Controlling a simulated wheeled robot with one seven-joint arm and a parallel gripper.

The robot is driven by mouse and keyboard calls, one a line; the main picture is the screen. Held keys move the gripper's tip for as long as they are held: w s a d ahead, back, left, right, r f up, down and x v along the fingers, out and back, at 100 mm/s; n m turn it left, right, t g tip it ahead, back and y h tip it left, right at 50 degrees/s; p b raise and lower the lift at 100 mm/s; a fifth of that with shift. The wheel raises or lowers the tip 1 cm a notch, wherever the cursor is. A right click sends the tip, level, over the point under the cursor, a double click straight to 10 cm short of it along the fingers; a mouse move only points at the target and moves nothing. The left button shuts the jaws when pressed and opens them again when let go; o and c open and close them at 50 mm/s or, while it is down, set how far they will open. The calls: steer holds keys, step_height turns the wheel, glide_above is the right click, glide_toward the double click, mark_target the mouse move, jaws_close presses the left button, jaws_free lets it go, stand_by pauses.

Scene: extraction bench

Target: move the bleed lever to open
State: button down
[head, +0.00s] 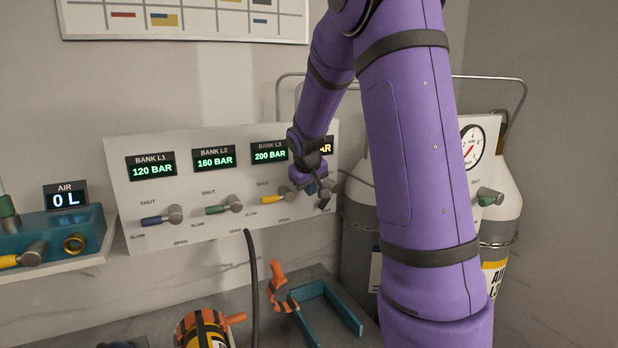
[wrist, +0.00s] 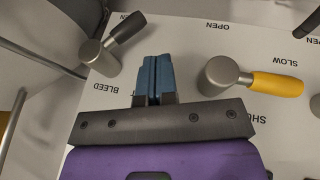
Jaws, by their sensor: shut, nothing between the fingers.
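The bleed lever (wrist: 108,52) has a grey round hub and a short dark handle. In the wrist view it is at the upper left beside the word BLEED, its handle pointing up and right. In the head view the lever (head: 324,200) is at the panel's right end, partly hidden by my gripper. My gripper (wrist: 157,62) has blue fingers shut together with nothing between them. They are just right of the bleed lever in the wrist view, apart from it. In the head view my gripper (head: 310,186) is close in front of the panel.
A yellow-handled lever (wrist: 262,82) is right of my fingers in the wrist view. Blue and green levers are further left on the panel (head: 140,200) in the head view. Grey cylinders (head: 357,230) and a bent rail stand beside the panel's right end.

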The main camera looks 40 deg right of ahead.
steer(key=d+f, duration=0.3)
steer(key=shift+w+d+f, duration=0.25)
steer(key=shift+d+f, duration=0.15)
steer(key=shift+w+f, duration=0.1)
stand_by(0.4)
